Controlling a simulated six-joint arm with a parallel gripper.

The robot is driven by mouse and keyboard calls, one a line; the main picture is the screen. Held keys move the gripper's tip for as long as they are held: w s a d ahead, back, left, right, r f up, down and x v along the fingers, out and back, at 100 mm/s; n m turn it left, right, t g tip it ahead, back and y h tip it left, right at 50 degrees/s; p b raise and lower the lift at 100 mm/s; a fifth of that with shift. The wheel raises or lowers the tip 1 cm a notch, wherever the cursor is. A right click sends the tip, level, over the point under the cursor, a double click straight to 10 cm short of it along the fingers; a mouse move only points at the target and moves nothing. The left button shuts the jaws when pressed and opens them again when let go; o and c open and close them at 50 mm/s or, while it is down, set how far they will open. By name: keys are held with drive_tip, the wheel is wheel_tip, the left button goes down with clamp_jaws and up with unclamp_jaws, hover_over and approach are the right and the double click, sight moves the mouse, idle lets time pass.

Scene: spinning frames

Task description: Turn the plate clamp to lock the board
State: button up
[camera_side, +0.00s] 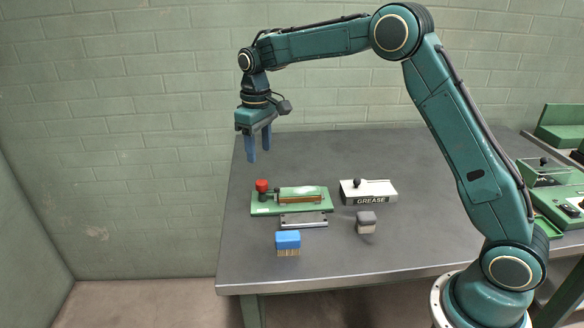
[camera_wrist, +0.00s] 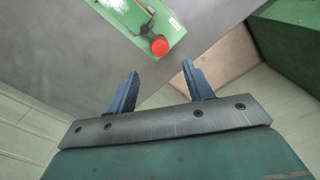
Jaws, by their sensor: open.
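The plate clamp is a green base plate (camera_side: 259,209) with a red knob (camera_side: 262,185) at its left end and a reddish-brown bar or roller (camera_side: 301,196) along it. A flat metal plate (camera_side: 304,220) lies at its front edge. In the wrist view the red knob (camera_wrist: 159,46) and one end of the green base (camera_wrist: 130,10) show at the top, beyond my fingertips. My gripper (camera_side: 259,155) is open and empty, pointing down, high above the table and behind the knob. It also shows in the wrist view (camera_wrist: 161,75). I cannot tell which part is the board.
A blue brush (camera_side: 288,241) and a grey brush (camera_side: 366,222) stand in front of the clamp. A white GREASE box (camera_side: 370,196) with a black knob is to its right. Green machinery (camera_side: 560,195) stands at far right. The grey table (camera_side: 420,170) is otherwise clear around them.

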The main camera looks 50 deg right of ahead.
drive_tip(key=shift+r, duration=2.25)
drive_tip(key=s+r+t, duration=0.1)
drive_tip(key=s+r, duration=0.2)
drive_tip(key=s, duration=0.3)
drive_tip(key=s+r+m+t, duration=0.1)
drive_tip(key=s+r, duration=0.2)
drive_tip(key=s, duration=0.4)
drive_tip(key=s+r+t, duration=0.1)
drive_tip(key=s+r, duration=0.3)
drive_tip(key=s, duration=0.2)
drive_tip(key=s+f+m+t, duration=0.1)
drive_tip(key=s+f, duration=0.4)
drive_tip(key=s, duration=1.2)
drive_tip(key=shift+s+a+f+t, duration=0.15)
drive_tip(key=shift+a+f+t, duration=0.25)
drive_tip(key=shift+t, duration=0.4)
